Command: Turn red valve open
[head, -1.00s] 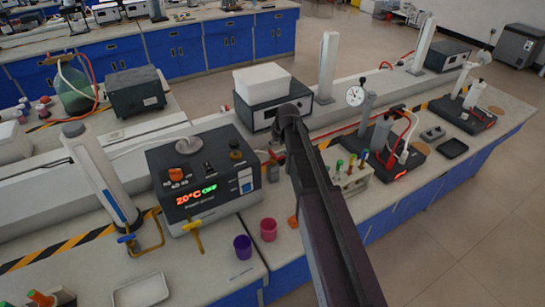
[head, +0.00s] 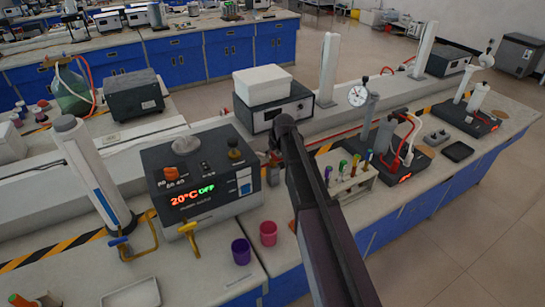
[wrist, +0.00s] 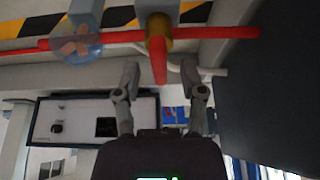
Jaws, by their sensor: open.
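In the wrist view, a red valve handle (wrist: 158,62) sticks out from a brass valve body (wrist: 158,28) on a red pipe (wrist: 110,38). My gripper (wrist: 160,72) is open, with one finger on each side of the handle's tip. A gap shows between each finger and the handle, so I see no contact. In the head view, my own arm covers most of this spot, and the valve cannot be made out clearly there.
A clear round fitting with an orange wheel (wrist: 76,46) sits on the pipe beside the valve. A dark control box (head: 200,175) stands left of my arm, and a tube rack (head: 345,175) stands right. Purple (head: 241,251) and pink (head: 268,233) cups stand near the bench edge.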

